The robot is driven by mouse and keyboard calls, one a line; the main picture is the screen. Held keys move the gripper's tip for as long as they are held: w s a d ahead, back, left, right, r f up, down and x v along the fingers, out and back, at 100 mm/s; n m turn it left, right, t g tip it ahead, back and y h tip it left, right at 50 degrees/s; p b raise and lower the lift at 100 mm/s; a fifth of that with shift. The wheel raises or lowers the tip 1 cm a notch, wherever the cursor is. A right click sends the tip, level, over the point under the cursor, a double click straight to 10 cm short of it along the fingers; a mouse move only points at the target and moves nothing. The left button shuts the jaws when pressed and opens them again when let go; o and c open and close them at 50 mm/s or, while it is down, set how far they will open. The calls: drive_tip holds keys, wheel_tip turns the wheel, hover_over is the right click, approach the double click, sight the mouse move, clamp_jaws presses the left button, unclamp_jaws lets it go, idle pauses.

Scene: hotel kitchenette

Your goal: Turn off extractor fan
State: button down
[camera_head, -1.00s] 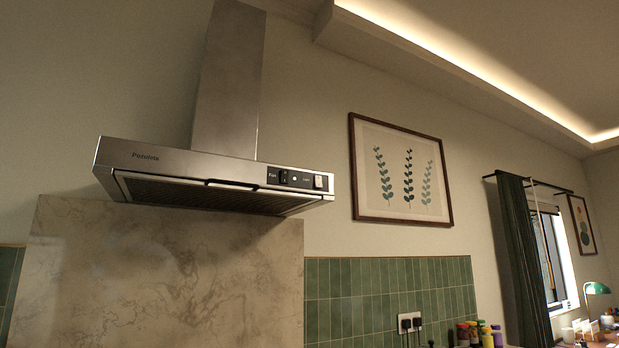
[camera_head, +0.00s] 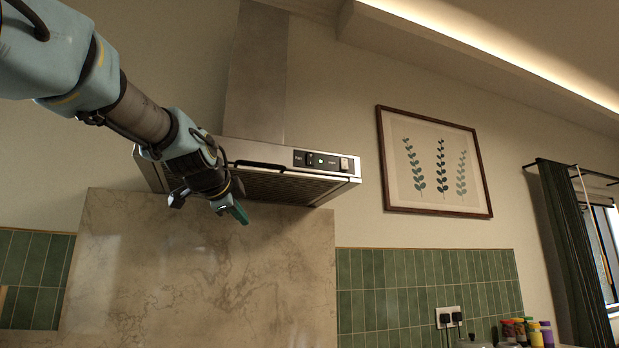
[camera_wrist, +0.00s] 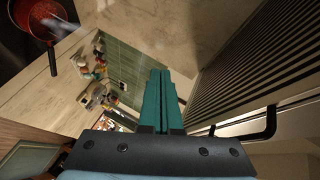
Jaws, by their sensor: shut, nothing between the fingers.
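The extractor fan hood (camera_head: 290,187) is a steel unit on the wall with a chimney above it. On its front face, right of centre, a dark control panel (camera_head: 321,161) carries a black fan switch (camera_head: 310,160), a small lit green light (camera_head: 320,161) and a pale light switch (camera_head: 344,164). My gripper (camera_head: 240,214) is in front of the hood's left part, a little below its front edge and left of the panel. Its teal fingers (camera_wrist: 160,100) are together and empty in the wrist view. The hood's filter grille (camera_wrist: 245,65) is at the right there.
A black handle bar (camera_wrist: 271,122) projects near the hood's underside. A framed plant picture (camera_head: 435,162) hangs to the right. Jars (camera_head: 525,332) and wall plugs (camera_head: 450,317) are low right. A red pan (camera_wrist: 38,22) shows below in the wrist view.

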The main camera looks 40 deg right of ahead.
drive_tip(key=s+d+r+m+h+b, duration=0.1)
drive_tip(key=s+d+r+m+h, duration=0.1)
drive_tip(key=s+r+m, duration=0.2)
drive_tip(key=s+d+r+m+g+h+b, duration=0.1)
drive_tip(key=s+d+r+m+h, duration=0.1)
drive_tip(key=s+r, duration=0.7)
wheel_tip(320, 180, up, 4)
drive_tip(key=shift+s+d+f+m+g+h, duration=0.1)
drive_tip(key=shift+s+d+m+g+h, duration=0.25)
drive_tip(key=shift+m+h, duration=0.5)
drive_tip(key=shift+a, duration=0.1)
drive_tip(key=p, duration=0.7)
approach(311, 159)
drive_tip(key=s+d+r, duration=0.1)
drive_tip(key=s+d, duration=0.1)
drive_tip(key=d, duration=0.3)
drive_tip(key=w, duration=0.1)
drive_tip(key=w+d, duration=0.1)
drive_tip(key=shift+w+r+p, duration=0.15)
drive_tip(key=shift+w+p, duration=0.25)
drive_tip(key=shift+w+d, duration=0.25)
drive_tip(key=shift+w, duration=0.15)
drive_tip(key=shift+r+p, duration=0.1)
drive_tip(key=shift+p, duration=0.2)
